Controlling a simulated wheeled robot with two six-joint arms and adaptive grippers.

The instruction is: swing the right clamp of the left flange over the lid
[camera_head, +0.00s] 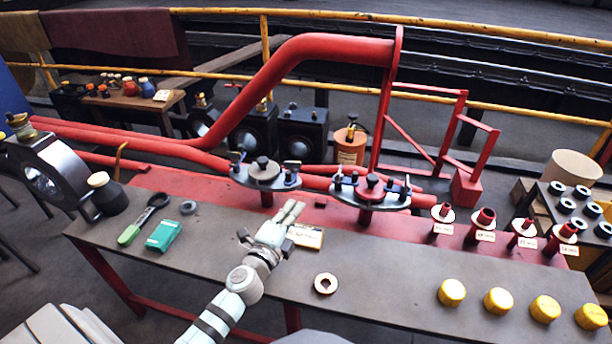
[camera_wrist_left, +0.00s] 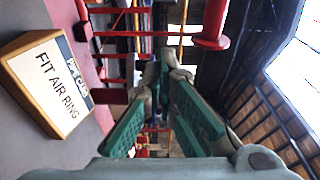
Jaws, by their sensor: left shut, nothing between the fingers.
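The left flange (camera_head: 246,181) is a dark plate on a red post behind the bench, with a grey round lid (camera_head: 264,172) and black knob on top. Its right clamp (camera_head: 292,166) is a small dark piece at the plate's right end; I cannot tell whether it reaches over the lid. Another clamp (camera_head: 237,160) stands at the left end. My left gripper (camera_head: 294,209) is shut and empty, in front of and below the right clamp, apart from it. In the left wrist view its green-padded fingers (camera_wrist_left: 160,75) meet at the tips. My right gripper is not in view.
A second flange (camera_head: 368,196) with clamps stands to the right. A ring (camera_head: 326,284), teal box (camera_head: 163,235) and yellow caps (camera_head: 452,292) lie on the bench.

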